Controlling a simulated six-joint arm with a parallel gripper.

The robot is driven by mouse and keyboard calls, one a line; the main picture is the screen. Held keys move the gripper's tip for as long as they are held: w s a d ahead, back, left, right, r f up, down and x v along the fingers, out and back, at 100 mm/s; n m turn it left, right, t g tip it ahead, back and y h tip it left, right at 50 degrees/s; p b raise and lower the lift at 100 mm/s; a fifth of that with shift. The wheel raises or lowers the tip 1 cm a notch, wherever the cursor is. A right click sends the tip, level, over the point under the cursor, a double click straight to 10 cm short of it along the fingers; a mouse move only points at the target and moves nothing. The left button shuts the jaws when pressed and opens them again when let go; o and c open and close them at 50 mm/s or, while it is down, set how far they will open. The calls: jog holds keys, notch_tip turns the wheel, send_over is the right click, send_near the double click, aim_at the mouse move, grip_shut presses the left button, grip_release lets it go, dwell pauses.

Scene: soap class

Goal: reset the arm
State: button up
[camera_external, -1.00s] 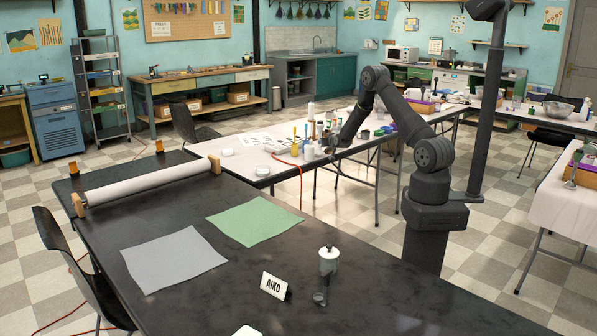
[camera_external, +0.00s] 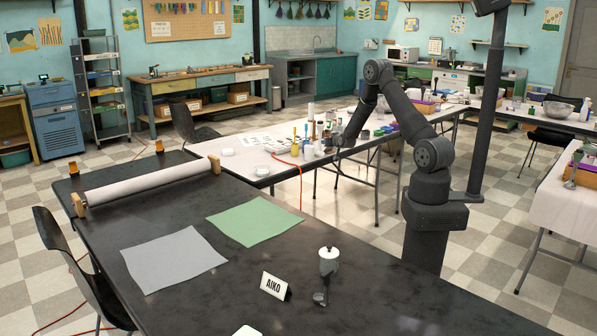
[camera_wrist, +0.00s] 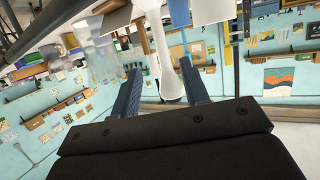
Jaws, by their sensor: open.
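My gripper shows in the wrist view (camera_wrist: 160,67), its two blue fingers spread apart. A white, narrow-necked shape (camera_wrist: 163,50) appears between and beyond the fingers; I cannot tell how far off it is, and nothing is visibly gripped. In the external view my arm stands at the right end of the dark table, bent at the elbow. Its forearm slopes down to the left toward the white table, and the fingers are too small to make out there.
The dark table (camera_external: 350,285) bears a green sheet (camera_external: 255,221), a grey sheet (camera_external: 172,260), a white roll (camera_external: 135,185), an AIKO sign (camera_external: 275,286) and a white-topped device (camera_external: 328,261). The white table (camera_external: 235,170) behind carries several bottles. A dark post (camera_external: 484,120) stands right of my arm.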

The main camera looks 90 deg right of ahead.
jog(key=x, duration=1.2)
jog(key=shift+w, duration=0.1)
jog(key=shift+a, duration=0.2)
jog(key=shift+d, duration=0.25)
jog(key=r, duration=0.2)
jog(key=s+r, duration=0.1)
jog(key=r, duration=0.1)
jog(key=shift+a+r, duration=0.15)
jog(key=shift+r, duration=0.2)
dwell(1.4)
